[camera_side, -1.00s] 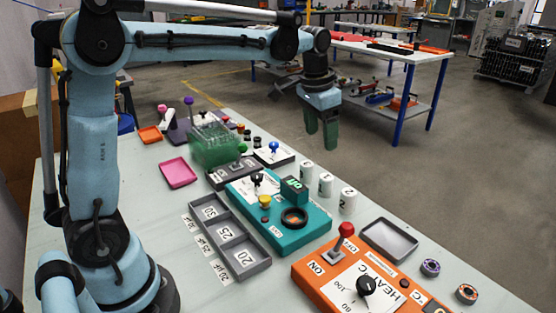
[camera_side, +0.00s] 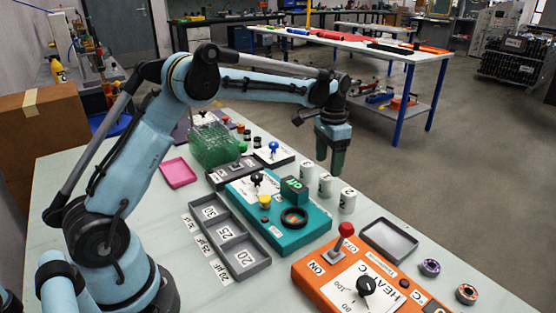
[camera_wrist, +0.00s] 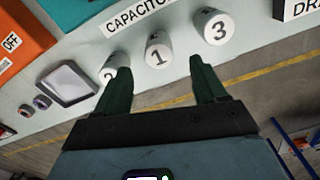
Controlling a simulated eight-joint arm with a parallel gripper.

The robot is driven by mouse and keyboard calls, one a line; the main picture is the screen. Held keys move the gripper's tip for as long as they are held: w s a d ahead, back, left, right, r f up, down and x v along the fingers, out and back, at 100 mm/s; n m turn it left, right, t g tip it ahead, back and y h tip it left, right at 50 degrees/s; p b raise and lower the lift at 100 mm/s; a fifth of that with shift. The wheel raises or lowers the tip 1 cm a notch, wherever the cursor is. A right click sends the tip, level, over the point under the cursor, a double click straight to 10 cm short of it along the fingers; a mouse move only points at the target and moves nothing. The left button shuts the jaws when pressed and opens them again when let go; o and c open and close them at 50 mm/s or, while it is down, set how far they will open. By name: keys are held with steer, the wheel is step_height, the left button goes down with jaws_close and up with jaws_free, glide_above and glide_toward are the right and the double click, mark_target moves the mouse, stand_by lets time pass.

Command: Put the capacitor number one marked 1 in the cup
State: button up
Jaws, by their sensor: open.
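Capacitor 1 (camera_wrist: 157,53) is a white upright cylinder, the middle one of three in the wrist view. It also stands in the middle of the row in the side view (camera_side: 325,185). Capacitor 2 (camera_wrist: 112,67) is left of it, partly covered by a finger, and capacitor 3 (camera_wrist: 213,29) is right. My gripper (camera_wrist: 160,66) has its green fingers apart and empty, with capacitor 1 between them in the picture. In the side view my gripper (camera_side: 331,164) hangs over the row's far side. No plain cup is clear; a dark round ring (camera_side: 294,218) sits on the teal box.
The teal box (camera_side: 258,222) with knobs stands beside the row. An empty grey tray (camera_side: 389,240), orange heater box (camera_side: 318,287), green clear rack (camera_side: 212,146) and grey compartment tray (camera_side: 229,237) are nearby. The table edge lies just beyond the capacitors.

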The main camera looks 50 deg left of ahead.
mark_target(326, 177)
steer(key=shift+s+f, duration=0.2)
steer(key=shift+f, duration=2.9)
steer(key=c, duration=1.2)
